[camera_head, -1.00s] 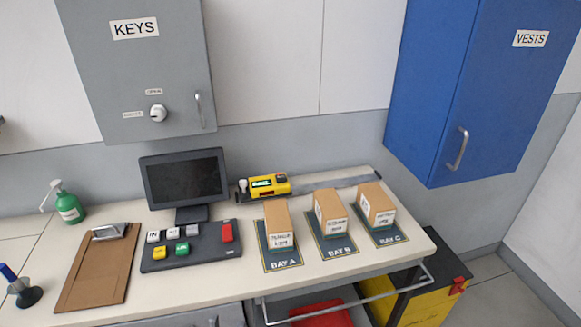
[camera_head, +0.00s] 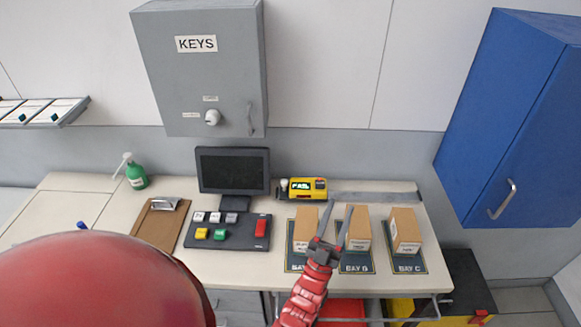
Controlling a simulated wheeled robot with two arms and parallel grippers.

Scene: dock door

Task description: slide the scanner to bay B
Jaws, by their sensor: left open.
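The yellow scanner (camera_head: 307,188), with a small lit display and a pale knob at its left end, sits at the back of the bench, just right of the monitor. It is at the left part of a flat grey rail (camera_head: 375,198). The bay B mat (camera_head: 356,268) lies in front of the rail between the bay A mat (camera_head: 295,267) and the bay C mat (camera_head: 408,266). My left gripper (camera_head: 328,206) is open and empty, its fingers spread in front of the scanner, apart from it, over the bay A and B boxes. My right gripper is out of view.
Brown boxes stand on bay A (camera_head: 304,222), bay B (camera_head: 358,226) and bay C (camera_head: 403,230). A dark monitor (camera_head: 232,170) and button panel (camera_head: 230,231) stand left of the scanner. The blue VESTS cabinet (camera_head: 500,130) overhangs the right side. A clipboard (camera_head: 158,226) lies left.

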